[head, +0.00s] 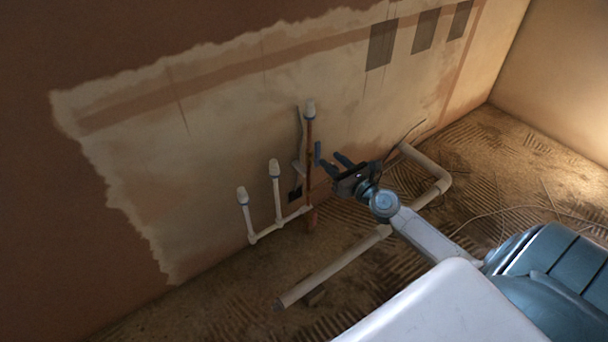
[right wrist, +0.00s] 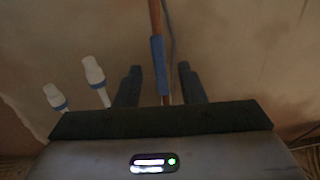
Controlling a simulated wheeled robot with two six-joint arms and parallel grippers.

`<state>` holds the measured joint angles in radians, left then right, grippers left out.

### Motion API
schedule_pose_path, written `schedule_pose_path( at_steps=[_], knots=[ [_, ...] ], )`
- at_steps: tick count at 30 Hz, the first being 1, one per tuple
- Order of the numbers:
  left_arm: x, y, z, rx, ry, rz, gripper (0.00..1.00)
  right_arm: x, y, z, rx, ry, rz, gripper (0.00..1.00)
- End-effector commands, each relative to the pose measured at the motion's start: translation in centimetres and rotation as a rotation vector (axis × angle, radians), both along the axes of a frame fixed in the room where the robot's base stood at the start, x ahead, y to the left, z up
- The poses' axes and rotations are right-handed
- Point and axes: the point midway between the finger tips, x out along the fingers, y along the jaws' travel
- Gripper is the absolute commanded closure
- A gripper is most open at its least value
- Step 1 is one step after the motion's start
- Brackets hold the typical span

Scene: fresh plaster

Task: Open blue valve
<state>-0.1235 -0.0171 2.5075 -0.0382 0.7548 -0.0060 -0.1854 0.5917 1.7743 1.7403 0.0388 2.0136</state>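The blue valve handle (head: 318,152) is a slim upright lever in front of the copper pipe on the wall. It also shows in the right wrist view (right wrist: 158,66), where it stands upright along the pipe. My right gripper (head: 331,161) is open, its dark fingers pointing at the wall just right of the handle in the head view. In the right wrist view the fingers of this gripper (right wrist: 160,70) stand on either side of the handle, with gaps on both sides. I cannot tell how deep the handle sits between them. My left gripper is not in view.
White capped pipe stubs (head: 275,170) stand to the left of the copper pipe (head: 310,150). A pale drain pipe (head: 335,266) runs along the rough floor under my right arm. Loose cables (head: 510,208) lie on the floor to the right.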

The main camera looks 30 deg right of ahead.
Motion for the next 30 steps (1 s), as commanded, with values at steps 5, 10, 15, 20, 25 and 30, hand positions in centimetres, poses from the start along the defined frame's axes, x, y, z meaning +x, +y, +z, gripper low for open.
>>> schedule_pose_path(
  at_steps=[5,10,15,20,25,30],
  knots=[
    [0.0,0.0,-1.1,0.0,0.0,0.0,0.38,-2.3,-0.2,-0.3,-0.005,0.002,0.002,0.64],
    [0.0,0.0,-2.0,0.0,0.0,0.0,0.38,-4.3,-0.3,-0.3,-0.004,0.003,0.003,0.64],
    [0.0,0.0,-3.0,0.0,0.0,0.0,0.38,-6.2,-0.5,-0.3,-0.004,0.002,0.002,0.64],
    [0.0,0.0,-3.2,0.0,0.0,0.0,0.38,-6.9,-0.5,0.0,-0.001,0.0,0.002,0.64],
    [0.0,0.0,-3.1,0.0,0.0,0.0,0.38,-6.9,-0.5,0.1,0.0,0.0,0.001,0.64],
    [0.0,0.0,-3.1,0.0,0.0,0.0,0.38,-6.9,-0.5,0.1,0.0,0.0,0.001,0.64]
  ],
)
